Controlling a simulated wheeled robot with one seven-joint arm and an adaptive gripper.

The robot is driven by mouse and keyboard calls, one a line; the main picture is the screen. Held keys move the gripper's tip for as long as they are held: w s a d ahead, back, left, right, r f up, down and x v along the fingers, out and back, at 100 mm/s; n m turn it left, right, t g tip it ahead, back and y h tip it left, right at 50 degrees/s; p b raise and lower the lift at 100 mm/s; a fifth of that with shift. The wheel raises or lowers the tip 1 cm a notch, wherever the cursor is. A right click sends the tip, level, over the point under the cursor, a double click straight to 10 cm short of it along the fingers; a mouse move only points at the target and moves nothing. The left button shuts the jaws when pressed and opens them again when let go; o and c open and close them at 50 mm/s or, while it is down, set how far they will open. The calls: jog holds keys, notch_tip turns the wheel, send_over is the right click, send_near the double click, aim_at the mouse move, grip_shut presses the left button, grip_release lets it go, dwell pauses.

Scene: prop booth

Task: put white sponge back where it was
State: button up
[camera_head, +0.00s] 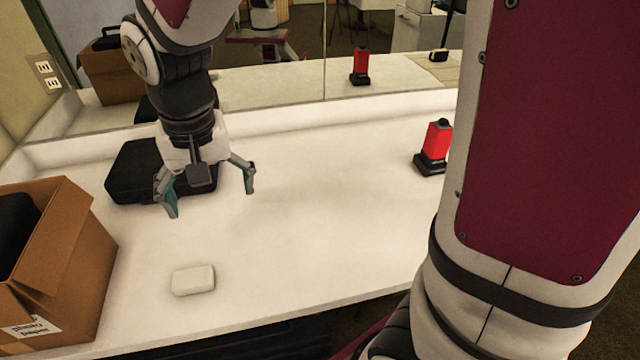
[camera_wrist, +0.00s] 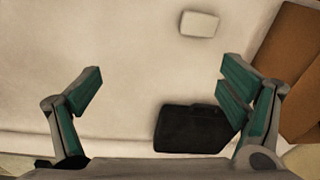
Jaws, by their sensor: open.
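The white sponge (camera_head: 193,280) lies flat on the white counter near its front edge, just right of the cardboard box. In the wrist view the sponge (camera_wrist: 199,23) shows at the top, beyond the fingertips and right of centre. My gripper (camera_head: 210,202) is open and empty above the counter, farther back than the sponge and in front of the black case. In the wrist view its two teal fingers (camera_wrist: 160,82) are spread wide with nothing between their tips.
A cardboard box (camera_head: 72,265) holding something dark stands at the left. A black case (camera_head: 130,172) lies behind my gripper. A red and black object (camera_head: 436,146) stands at the right. A mirror (camera_head: 290,75) lines the back. The counter's middle (camera_head: 320,215) is clear.

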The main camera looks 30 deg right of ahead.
jog(key=s+d+r+n+t, duration=0.1)
jog(key=s+d+r, duration=0.3)
jog(key=s, duration=0.5)
jog(key=s+d+r+n+t, duration=0.1)
jog(key=s+d+r, duration=0.2)
jog(key=s+d, duration=0.4)
jog(key=shift+s+r+n, duration=0.3)
jog(key=shift+s+r, duration=0.05)
jog(key=shift+s, duration=0.5)
jog(key=shift+r+t+p, duration=0.4)
jog(key=shift+r+p, duration=0.25)
jog(key=shift+r, duration=0.25)
